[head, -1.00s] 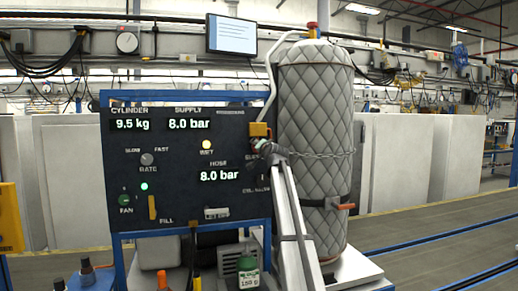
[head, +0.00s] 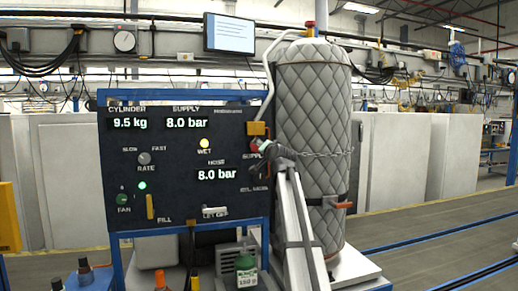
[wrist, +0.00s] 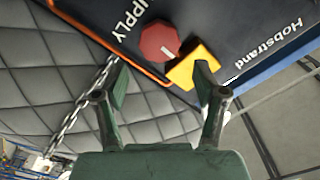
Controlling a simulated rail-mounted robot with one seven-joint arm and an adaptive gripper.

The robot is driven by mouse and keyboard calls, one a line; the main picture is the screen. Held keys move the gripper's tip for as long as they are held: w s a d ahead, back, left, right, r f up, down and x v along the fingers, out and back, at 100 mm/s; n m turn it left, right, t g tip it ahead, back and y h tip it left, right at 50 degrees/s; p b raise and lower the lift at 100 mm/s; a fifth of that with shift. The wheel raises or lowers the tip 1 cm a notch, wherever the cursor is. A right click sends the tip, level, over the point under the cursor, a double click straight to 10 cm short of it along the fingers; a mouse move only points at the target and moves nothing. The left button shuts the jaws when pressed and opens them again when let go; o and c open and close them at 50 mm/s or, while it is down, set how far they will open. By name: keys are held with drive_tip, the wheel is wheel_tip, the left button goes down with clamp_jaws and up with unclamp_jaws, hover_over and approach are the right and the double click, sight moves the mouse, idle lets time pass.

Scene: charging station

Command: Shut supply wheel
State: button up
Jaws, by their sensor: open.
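The supply wheel is a red many-sided knob (wrist: 160,41) with a pale mark on its face, beside the "SUPPLY" lettering in the wrist view. In the head view only a bit of red (head: 254,145) shows at the panel's right edge. My gripper (wrist: 162,78) is open and empty. Its two fingers point at the panel, and the wheel shows just beyond and between the tips, apart from them as far as I can tell. In the head view my gripper (head: 263,148) is small and partly covers the wheel. The supply display (head: 189,124) reads 8.0 bar.
A yellow block (wrist: 193,68) sits beside the wheel, close to the right finger. A quilted grey cylinder (head: 313,120) with a chain (head: 325,153) stands right of the panel (head: 180,170).

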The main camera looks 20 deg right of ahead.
drive_tip(key=s, duration=0.3)
drive_tip(key=shift+s+a, duration=0.25)
drive_tip(key=shift+s, duration=0.1)
